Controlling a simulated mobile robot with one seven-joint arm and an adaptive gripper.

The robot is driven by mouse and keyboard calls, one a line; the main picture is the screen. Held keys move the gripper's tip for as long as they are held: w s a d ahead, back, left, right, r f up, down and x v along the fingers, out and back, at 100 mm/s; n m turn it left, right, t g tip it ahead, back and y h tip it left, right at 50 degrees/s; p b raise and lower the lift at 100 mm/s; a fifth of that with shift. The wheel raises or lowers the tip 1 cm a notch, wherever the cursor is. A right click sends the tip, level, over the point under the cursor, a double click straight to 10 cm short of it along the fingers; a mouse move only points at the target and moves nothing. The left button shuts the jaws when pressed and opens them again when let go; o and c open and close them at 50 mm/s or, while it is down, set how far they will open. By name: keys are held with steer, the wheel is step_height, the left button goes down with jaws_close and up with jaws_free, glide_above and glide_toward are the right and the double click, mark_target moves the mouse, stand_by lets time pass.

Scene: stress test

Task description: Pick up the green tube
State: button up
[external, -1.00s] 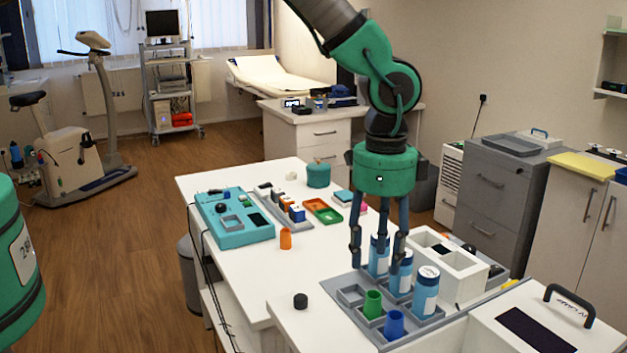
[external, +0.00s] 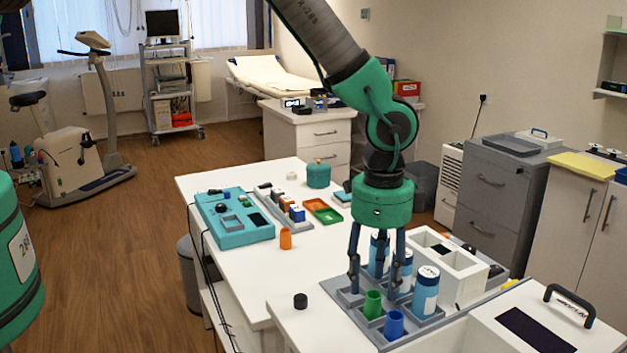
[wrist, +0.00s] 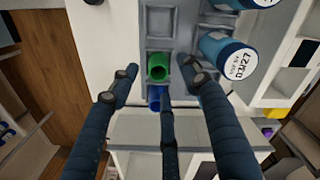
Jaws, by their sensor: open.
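The green tube (external: 373,304) is a short open cup standing upright in a compartment of the grey tray (external: 348,298). It also shows in the wrist view (wrist: 157,68), between my fingers and beyond their tips. My gripper (external: 376,284) points down over the tray, its fingers spread and empty. In the external view its fingertips are just above and behind the green tube; I cannot tell whether any finger touches the tray or a bottle. In the wrist view my gripper (wrist: 158,82) has its fingers around the tube's area, apart from it.
A blue cup (external: 394,324) stands right beside the green tube. Several blue-and-white bottles (external: 425,292) stand in the tray's right compartments, close to my fingers. A white box (external: 455,270) is to the right. A black cap (external: 300,300) lies left of the tray, with clear white table around it.

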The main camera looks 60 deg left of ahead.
mark_target(374, 297)
steer(key=shift+s+d+f+p, duration=0.1)
steer(key=shift+f+p, duration=0.25)
steer(key=shift+f, duration=1.9)
steer(key=c, duration=1)
